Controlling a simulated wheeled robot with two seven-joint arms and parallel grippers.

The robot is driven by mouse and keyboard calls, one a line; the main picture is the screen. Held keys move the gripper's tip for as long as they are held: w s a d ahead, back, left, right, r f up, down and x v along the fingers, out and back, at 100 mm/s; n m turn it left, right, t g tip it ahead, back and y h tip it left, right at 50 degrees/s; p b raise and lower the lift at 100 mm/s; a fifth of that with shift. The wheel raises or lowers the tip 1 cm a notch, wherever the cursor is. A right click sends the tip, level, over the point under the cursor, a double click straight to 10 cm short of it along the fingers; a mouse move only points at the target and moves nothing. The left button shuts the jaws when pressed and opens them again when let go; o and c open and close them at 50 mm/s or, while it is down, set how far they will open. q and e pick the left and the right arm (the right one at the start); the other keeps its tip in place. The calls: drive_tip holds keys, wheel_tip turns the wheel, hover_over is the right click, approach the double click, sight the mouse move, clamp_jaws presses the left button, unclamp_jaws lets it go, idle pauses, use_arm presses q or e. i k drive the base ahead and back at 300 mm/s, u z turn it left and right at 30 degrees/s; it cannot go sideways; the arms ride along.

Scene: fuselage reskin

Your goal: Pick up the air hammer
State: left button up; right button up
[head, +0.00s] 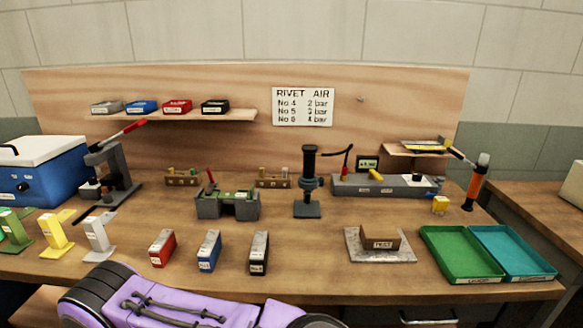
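No tool in the head view is clearly marked as the air hammer. A dark upright tool-like thing (309,182) stands on a small square base at the middle of the bench. An orange and black cylinder with a pale top (475,184) stands upright at the right end. From this view I cannot tell whether either is the air hammer. Neither of my grippers shows, and nothing is seen to be held.
Red (162,248), blue (209,250) and black (259,252) boxes stand there. Green (462,254) and teal (514,252) trays lie front right. A lever press (113,170) and blue cooler (40,172) stand left.

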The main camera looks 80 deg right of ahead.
sight(309, 151)
drive_tip(key=z, duration=2.1)
